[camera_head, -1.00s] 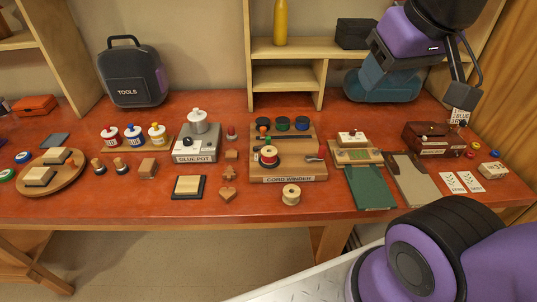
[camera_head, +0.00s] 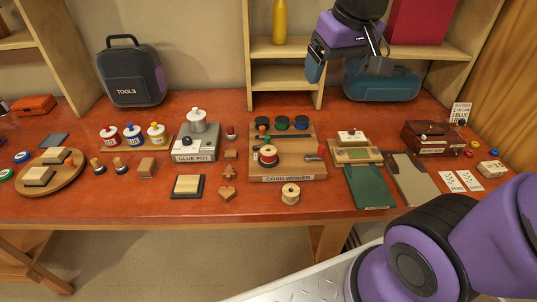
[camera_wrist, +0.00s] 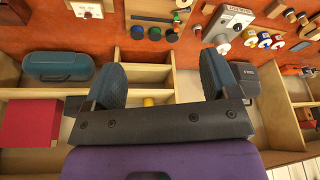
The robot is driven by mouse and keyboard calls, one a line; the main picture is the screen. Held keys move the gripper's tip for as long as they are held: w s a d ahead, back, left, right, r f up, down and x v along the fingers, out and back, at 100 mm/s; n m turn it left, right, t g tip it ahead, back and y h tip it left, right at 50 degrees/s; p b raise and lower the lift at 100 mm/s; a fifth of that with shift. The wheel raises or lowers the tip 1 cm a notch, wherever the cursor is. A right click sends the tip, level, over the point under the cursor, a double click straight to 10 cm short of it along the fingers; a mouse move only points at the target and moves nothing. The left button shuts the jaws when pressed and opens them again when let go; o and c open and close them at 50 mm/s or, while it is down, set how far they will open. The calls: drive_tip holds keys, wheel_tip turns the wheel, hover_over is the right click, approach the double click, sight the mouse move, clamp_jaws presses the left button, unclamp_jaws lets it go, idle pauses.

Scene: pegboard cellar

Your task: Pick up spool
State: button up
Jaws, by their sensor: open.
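A pale wooden spool (camera_head: 290,194) stands upright near the table's front edge, just in front of the cord winder (camera_head: 290,179). A second spool with red cord (camera_head: 268,155) sits on the winder board. My gripper (camera_head: 316,66) is high at the back, in front of the shelf, well away from both spools. In the wrist view, its two dark teal fingers (camera_wrist: 163,78) are spread apart with nothing held between them. The pale spool does not show in the wrist view.
The glue pot (camera_head: 195,146) and small wooden pieces stand left of the winder. The teal case (camera_head: 382,82) and shelf (camera_head: 286,78) are behind. Bare table surrounds the pale spool's front and sides.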

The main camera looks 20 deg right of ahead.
drive_tip(key=w+a+f+g, duration=0.2)
drive_tip(key=w+a+f, duration=0.1)
drive_tip(key=w+f, duration=0.55)
drive_tip(key=n+g, duration=0.1)
drive_tip(key=g, duration=0.1)
hover_over(269, 153)
drive_tip(key=w, duration=0.2)
wheel_tip(269, 153, down, 17)
drive_tip(key=shift+s+d+r, duration=0.15)
drive_tip(key=shift+s+f, duration=0.2)
drive_tip(key=shift+f, duration=1.1)
drive_tip(key=shift+s+f, duration=0.15)
drive_tip(key=shift+f, duration=1.15)
drive_tip(key=c, duration=1)
drive_tip(key=shift+c, duration=0.2)
